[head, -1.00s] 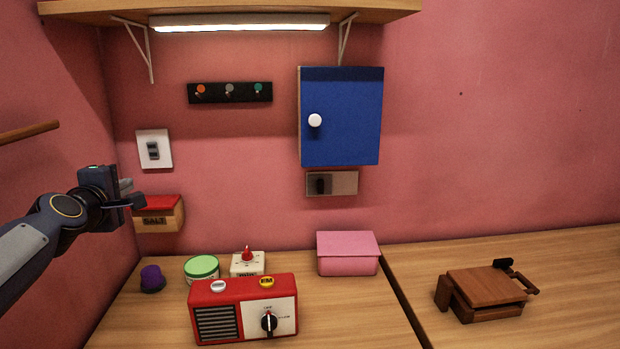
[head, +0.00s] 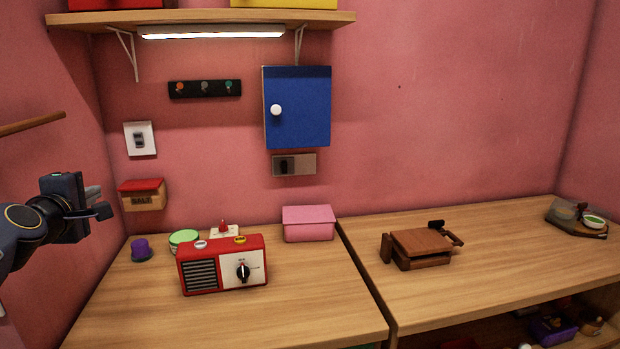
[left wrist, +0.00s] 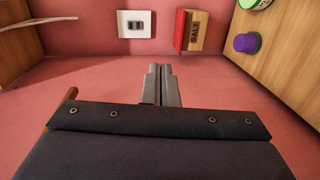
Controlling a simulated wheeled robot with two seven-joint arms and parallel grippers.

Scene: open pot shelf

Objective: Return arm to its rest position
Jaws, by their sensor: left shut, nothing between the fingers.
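My left gripper (head: 98,202) is at the left edge of the head view, held in the air left of the salt box (head: 142,194). Its two fingers are together with nothing between them, as the left wrist view (left wrist: 161,85) also shows. The salt box has a red lid and hangs on the pink wall, apart from the fingers. My left arm (head: 22,228) comes in from the left edge. My right gripper does not show in any view.
A red radio (head: 222,264), a purple knob-like object (head: 141,249), a green-lidded jar (head: 184,240) and a pink box (head: 308,223) stand on the left counter. A wooden object (head: 420,247) stands on the right counter. A wooden rod (head: 30,123) juts from the left wall.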

